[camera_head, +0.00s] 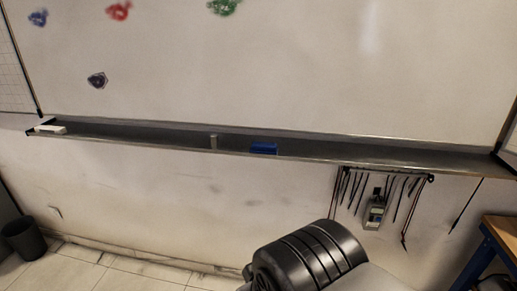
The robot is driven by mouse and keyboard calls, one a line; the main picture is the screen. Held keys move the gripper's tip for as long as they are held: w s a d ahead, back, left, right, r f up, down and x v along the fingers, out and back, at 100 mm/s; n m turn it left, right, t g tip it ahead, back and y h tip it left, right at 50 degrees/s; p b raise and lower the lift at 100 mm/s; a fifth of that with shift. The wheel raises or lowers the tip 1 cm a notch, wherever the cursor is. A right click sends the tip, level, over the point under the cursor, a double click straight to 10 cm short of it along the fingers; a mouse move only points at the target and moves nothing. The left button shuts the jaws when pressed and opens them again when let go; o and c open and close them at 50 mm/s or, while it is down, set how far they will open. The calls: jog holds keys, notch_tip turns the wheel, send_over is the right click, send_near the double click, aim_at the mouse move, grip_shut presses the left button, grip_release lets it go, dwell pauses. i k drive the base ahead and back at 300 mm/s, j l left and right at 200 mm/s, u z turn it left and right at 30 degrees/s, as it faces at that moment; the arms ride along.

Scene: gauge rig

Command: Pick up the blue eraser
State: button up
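The blue eraser (264,148) sits on the long grey ledge (330,152) under the whiteboard, a little right of the ledge's middle. The ledge's front lip may hide its lower part. A dark ribbed part of my own arm shows at the bottom, below and right of the eraser and apart from it. My gripper's fingers do not show.
A small grey upright object (214,141) stands on the ledge left of the eraser. A white block (49,129) lies at the ledge's left end. Cables and a handheld meter (376,210) hang below the ledge at right. A blue-legged table (500,232) stands at lower right.

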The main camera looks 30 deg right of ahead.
aim_at(264, 148)
jog(key=i+l, duration=0.1)
jog(key=i, duration=0.35)
jog(key=i+l, duration=0.1)
jog(key=i, duration=0.35)
